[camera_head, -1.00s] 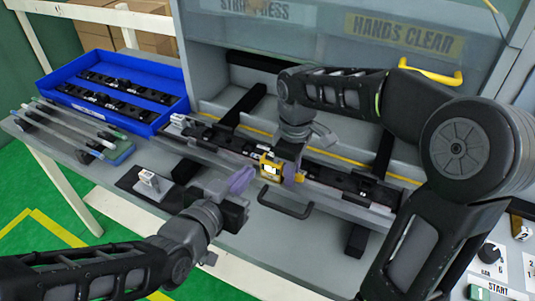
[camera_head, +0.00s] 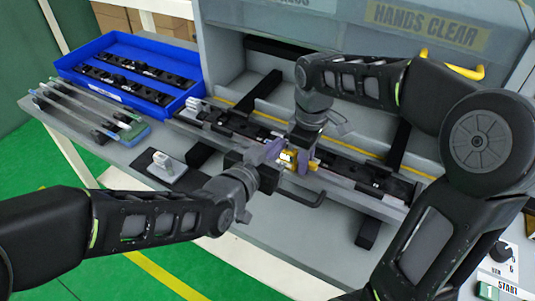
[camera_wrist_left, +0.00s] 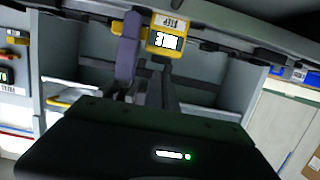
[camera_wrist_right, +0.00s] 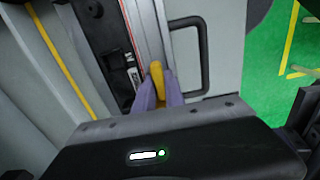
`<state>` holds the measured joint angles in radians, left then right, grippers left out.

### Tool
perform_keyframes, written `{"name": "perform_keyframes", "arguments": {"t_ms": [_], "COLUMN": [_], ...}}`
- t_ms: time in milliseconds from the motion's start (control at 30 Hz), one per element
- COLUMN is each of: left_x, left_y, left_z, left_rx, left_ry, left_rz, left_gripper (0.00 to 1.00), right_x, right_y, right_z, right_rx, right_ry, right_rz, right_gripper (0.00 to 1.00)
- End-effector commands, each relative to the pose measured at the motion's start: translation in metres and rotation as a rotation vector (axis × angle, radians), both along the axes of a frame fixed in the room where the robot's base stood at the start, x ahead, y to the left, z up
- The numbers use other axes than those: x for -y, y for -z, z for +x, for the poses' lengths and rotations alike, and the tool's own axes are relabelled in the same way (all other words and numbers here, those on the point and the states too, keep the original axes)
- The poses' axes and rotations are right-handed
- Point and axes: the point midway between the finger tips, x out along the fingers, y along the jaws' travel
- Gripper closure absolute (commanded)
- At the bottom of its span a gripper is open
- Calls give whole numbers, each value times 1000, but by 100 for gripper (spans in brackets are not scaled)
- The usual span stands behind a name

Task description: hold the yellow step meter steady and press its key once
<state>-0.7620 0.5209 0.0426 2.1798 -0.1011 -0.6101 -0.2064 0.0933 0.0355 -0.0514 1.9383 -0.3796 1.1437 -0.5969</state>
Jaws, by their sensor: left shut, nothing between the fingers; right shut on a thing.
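The yellow step meter (camera_head: 288,157) stands at the front of the long black rail on the bench. In the left wrist view its face (camera_wrist_left: 165,40) shows a label reading STEP and a bright display that I cannot read surely. My right gripper (camera_head: 308,158) is shut on the meter; in the right wrist view its purple fingers (camera_wrist_right: 157,92) grip a yellow part of it. My left gripper (camera_head: 273,150) is shut and empty, its purple fingertips right beside the meter in the head view. Whether they touch it, and where the key is, I cannot tell.
A black bench handle (camera_head: 300,197) sits just below the meter. A blue tray (camera_head: 128,92) with black rails, several clear rods (camera_head: 85,108) and a black plate with a grey block (camera_head: 162,165) lie to the left. A grey machine housing (camera_head: 300,20) rises behind.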

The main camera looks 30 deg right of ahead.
Motion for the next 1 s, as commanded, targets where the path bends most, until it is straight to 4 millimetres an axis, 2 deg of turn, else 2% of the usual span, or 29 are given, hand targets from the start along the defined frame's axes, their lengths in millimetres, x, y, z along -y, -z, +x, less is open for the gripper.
{"name": "perform_keyframes", "arguments": {"t_ms": [100,267,567,767,1000], "left_x": [13,21,21,21,19], "left_y": [5,7,7,27,34], "left_z": [9,14,15,15,14], "left_rx": [-1,0,0,-5,-10], "left_ry": [1,0,0,0,-1], "left_rz": [1,0,0,4,11], "left_gripper": [100,100,100,100,100], "right_x": [0,0,0,0,0], "right_y": [3,3,3,3,2], "right_z": [-2,-2,-1,-1,-2], "right_rx": [-7,-6,-6,-6,-6], "right_ry": [1,1,1,1,0], "right_rz": [0,0,0,0,0], "right_gripper": [100,100,100,100,100]}}
